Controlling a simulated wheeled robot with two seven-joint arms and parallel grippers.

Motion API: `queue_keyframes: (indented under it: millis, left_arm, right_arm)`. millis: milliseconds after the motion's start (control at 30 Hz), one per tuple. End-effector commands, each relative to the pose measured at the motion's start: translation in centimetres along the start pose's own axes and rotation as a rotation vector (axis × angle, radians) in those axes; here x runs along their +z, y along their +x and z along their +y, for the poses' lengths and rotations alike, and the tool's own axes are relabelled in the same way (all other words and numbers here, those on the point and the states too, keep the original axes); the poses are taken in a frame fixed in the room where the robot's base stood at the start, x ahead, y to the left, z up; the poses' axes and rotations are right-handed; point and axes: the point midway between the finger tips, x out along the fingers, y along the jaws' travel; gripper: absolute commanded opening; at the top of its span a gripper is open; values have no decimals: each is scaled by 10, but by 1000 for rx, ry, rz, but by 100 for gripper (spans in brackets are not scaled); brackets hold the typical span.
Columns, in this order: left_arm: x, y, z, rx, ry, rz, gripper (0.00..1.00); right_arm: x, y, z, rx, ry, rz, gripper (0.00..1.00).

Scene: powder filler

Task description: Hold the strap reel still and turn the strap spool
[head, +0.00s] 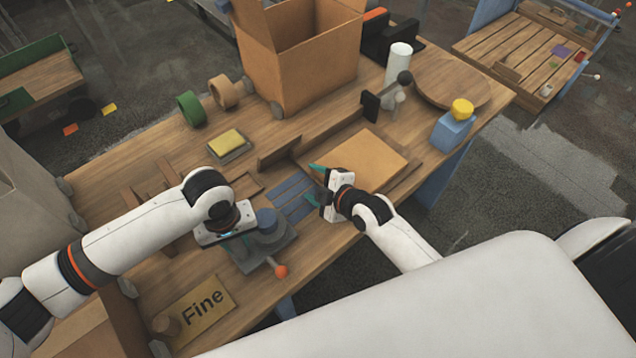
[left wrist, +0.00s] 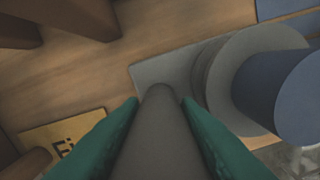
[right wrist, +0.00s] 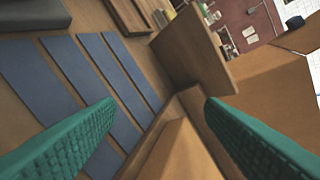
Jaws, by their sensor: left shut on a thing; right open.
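The strap reel (head: 286,252) has a grey base at the table's front edge, with a crank ending in an orange ball (head: 281,271). On it sits the strap spool, with a blue top (head: 267,217). In the left wrist view the spool is a grey drum (left wrist: 222,80) with a blue hub (left wrist: 285,95). My left gripper (left wrist: 160,104) is shut on a rounded grey post (left wrist: 158,140) beside the spool, over the reel's base plate. My right gripper (head: 314,184) is open and empty, right of the spool, above blue strips (head: 292,196).
A tan board in a wooden tray (head: 372,160) lies right of my right gripper. An upright wooden board (head: 280,151) stands behind the strips. A cardboard box (head: 318,65) stands at the back. A "Fine" sign (head: 205,304) lies front left.

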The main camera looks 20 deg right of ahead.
Motion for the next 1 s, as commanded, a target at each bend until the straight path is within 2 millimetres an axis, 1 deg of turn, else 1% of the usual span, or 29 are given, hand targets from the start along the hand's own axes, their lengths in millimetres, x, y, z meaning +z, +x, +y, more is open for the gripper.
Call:
queue_keyframes:
  millis: [200,467,533,633,667,767,800,867,900,967,1000]
  left_arm:
    - [0,-1,0,-1,0,-1,0]
    - [0,-1,0,-1,0,-1,0]
    - [0,-1,0,-1,0,-1,0]
    - [0,-1,0,-1,0,-1,0]
    - [0,-1,0,-1,0,-1,0]
    - [0,-1,0,-1,0,-1,0]
    - [0,-1,0,-1,0,-1,0]
    - [0,-1,0,-1,0,-1,0]
    - [0,-1,0,-1,0,-1,0]
    - [0,-1,0,-1,0,-1,0]
    - [0,-1,0,-2,0,-1,0]
  right_arm:
    - [-2,-6,0,-62,-37,3,63]
    - [-2,-6,0,-66,-39,2,63]
    - [-2,-7,0,-66,-48,1,52]
    - [4,-9,-4,-69,-147,-11,51]
    - [7,-11,-6,-71,-205,-18,51]
    - [24,-20,-11,-85,-501,-58,51]
    - [32,-26,-12,-95,-657,-79,51]
    - [46,-36,-12,-114,-908,-117,51]
    - [54,-45,-9,-128,-1077,-143,51]
    - [66,-58,-2,-154,-1320,-186,51]
    - [73,-67,3,-173,-1472,-215,51]
